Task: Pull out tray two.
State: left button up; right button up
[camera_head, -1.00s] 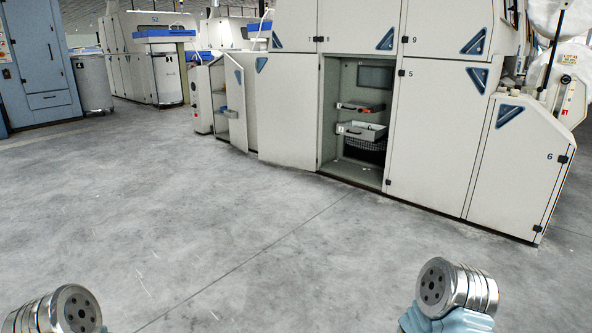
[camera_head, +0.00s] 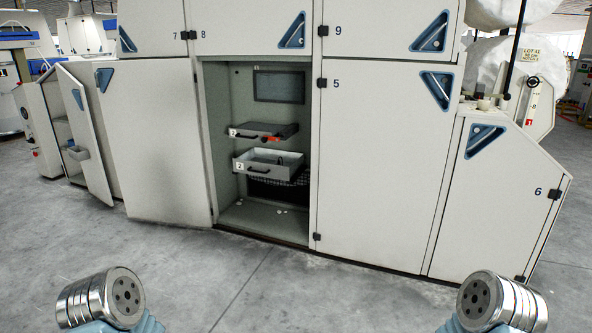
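An open cabinet bay (camera_head: 215,120) in the cream machine holds two pull-out trays. The upper, shallow tray (camera_head: 262,132) has a dark handle and a small number tag that I cannot read for sure. The lower, deeper grey tray (camera_head: 268,168) has a dark handle on its front and a tag that looks like 2. Both trays appear to stick out a little toward the opening. Only metal-ended parts of my two arms show at the bottom left and bottom right. My gripper fingers are out of view, and both arms are well short of the trays.
A dark wire basket (camera_head: 282,190) sits under the lower tray. Closed panel 5 (camera_head: 365,170) stands right of the bay, and a cream panel (camera_head: 155,140) stands left of it. A narrow door (camera_head: 90,135) hangs open at far left. The grey floor (camera_head: 240,285) in front is clear.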

aim_at(265, 166)
jog(key=i+l+u, duration=0.15)
jog(key=i, duration=0.5)
jog(key=i+l+u, duration=0.15)
jog(key=i, duration=0.55)
